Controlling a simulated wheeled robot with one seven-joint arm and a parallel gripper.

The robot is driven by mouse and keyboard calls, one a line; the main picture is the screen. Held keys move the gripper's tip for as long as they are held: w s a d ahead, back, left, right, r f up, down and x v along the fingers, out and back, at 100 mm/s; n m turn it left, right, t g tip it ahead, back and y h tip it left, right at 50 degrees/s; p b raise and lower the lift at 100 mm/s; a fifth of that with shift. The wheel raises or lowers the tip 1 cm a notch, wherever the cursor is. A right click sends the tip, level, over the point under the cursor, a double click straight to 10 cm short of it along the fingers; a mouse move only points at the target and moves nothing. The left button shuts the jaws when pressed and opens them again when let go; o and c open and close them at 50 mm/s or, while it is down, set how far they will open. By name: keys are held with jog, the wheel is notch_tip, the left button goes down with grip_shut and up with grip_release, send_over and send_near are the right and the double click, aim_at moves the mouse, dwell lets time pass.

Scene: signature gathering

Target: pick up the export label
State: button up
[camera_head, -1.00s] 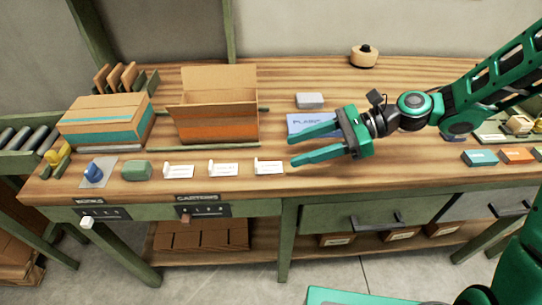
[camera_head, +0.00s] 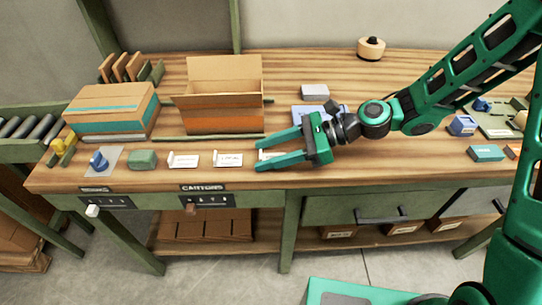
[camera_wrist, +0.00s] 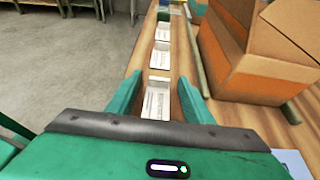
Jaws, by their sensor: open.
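Three small white label cards lie in a row along the front of the bench: a left one (camera_head: 184,161), a middle one (camera_head: 228,159) and a right one (camera_head: 269,155). Their print is too small to tell which is the export label. My gripper (camera_head: 260,155) is open and empty, its fingers pointing left on either side of the right card. In the wrist view, that nearest card (camera_wrist: 156,104) shows between the fingertips (camera_wrist: 160,92), apart from both. The middle card (camera_wrist: 160,57) and left card (camera_wrist: 163,31) lie beyond it.
An open cardboard box (camera_head: 222,110) stands behind the cards, with a green rail (camera_head: 205,138) before it. A closed carton (camera_head: 110,112) is at left. A green lump (camera_head: 142,159) lies left of the cards. A grey block (camera_head: 315,91) lies behind my gripper.

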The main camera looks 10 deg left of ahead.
jog(key=c, duration=1)
jog(key=shift+r, duration=0.1)
